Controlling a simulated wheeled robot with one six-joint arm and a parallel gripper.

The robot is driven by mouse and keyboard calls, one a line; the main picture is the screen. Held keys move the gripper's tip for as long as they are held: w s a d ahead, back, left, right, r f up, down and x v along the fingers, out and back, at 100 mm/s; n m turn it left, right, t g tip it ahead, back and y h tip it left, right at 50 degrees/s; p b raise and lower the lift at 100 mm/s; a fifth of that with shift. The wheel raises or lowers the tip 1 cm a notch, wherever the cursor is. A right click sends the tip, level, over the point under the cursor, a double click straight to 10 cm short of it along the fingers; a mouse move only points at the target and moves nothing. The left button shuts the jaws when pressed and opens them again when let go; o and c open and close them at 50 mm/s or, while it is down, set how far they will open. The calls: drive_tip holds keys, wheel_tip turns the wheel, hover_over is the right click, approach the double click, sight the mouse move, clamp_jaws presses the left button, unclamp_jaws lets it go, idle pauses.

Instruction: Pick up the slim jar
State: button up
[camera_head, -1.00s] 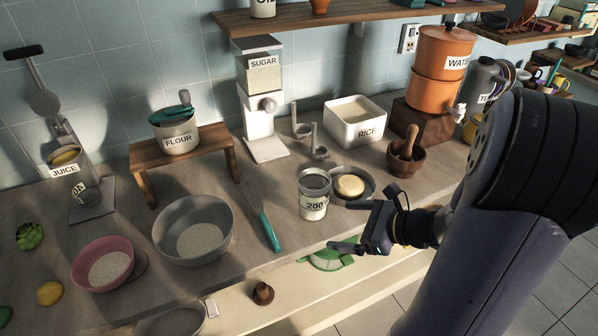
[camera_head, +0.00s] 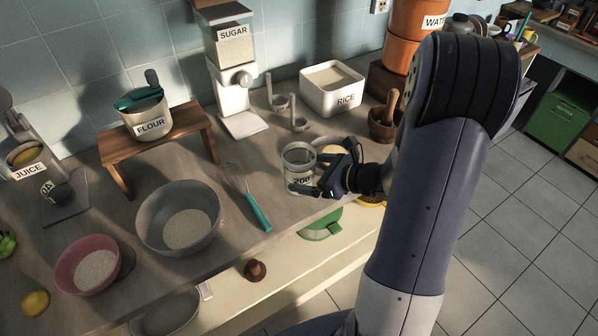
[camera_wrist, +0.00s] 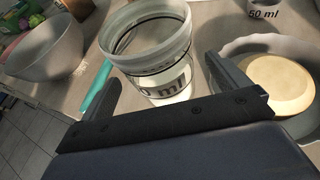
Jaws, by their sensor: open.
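A clear jar (camera_head: 298,157) with a grey rim and a "200 ml" label, likely the slim jar, stands upright on the counter. It holds some pale content. My gripper (camera_head: 318,172) is open at the jar's lower right side in the head view and partly hides it. In the wrist view the jar (camera_wrist: 150,45) stands in front of my gripper (camera_wrist: 161,70), with one finger to its left and one to its right. I cannot tell whether either finger touches it.
A shallow pan with a pale round item (camera_wrist: 280,83) sits close on the jar's right. A teal-handled whisk (camera_head: 255,208) and a grey bowl (camera_head: 180,218) are to the left. The counter's front edge is close to the jar.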

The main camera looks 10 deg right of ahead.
drive_tip(key=shift+x, duration=1.85)
drive_tip(key=shift+r, duration=0.1)
drive_tip(key=shift+c, duration=0.3)
drive_tip(key=c, duration=1.2)
